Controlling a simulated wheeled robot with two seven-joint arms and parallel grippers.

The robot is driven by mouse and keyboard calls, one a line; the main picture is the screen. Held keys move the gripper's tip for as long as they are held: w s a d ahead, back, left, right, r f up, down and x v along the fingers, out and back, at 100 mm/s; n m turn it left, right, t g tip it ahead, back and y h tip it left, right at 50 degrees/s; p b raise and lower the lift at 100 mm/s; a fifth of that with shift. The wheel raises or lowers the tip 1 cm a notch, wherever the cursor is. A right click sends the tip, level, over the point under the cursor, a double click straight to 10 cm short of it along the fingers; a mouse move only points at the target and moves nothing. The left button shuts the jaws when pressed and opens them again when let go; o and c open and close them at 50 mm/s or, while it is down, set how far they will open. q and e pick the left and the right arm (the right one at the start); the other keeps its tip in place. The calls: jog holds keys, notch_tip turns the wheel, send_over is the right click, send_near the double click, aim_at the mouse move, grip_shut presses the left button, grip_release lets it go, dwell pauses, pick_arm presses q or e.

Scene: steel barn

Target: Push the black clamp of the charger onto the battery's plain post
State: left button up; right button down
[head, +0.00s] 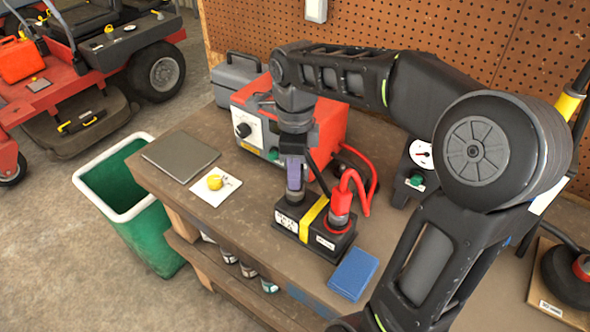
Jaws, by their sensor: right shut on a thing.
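The battery (319,240) is a black block with a yellow band and white labels, standing on the workbench. A red clamp (341,204) sits upright on its right-hand post. My right gripper (295,178) points down over the battery's left part, shut on the black clamp, which is mostly hidden by the fingers. A black cable (318,172) runs from there toward the red charger (254,131) behind. The plain post is hidden under the gripper, and I cannot tell whether the clamp touches it. My left gripper is out of view.
On the workbench (262,253), a blue cloth or pad (353,274) lies in front of the battery. A yellow object (215,182) on a white card and a grey plate (180,157) lie left. A green bin (140,225) stands beside the bench. A grey toolbox (234,74) is behind.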

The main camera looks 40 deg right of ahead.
jog(key=c, duration=1.1)
grip_release()
jog(key=shift+o, duration=0.2)
jog(key=shift+r, duration=0.1)
notch_tip(320, 180, up, 4)
jog(key=shift+r, duration=0.1)
notch_tip(320, 180, up, 3)
jog(key=shift+f+p, duration=0.1)
jog(key=shift+p, duration=0.7)
jog(key=shift+r+p, duration=0.3)
jog(key=shift+r, duration=0.05)
notch_tip(320, 180, up, 5)
jog(key=p, duration=0.5)
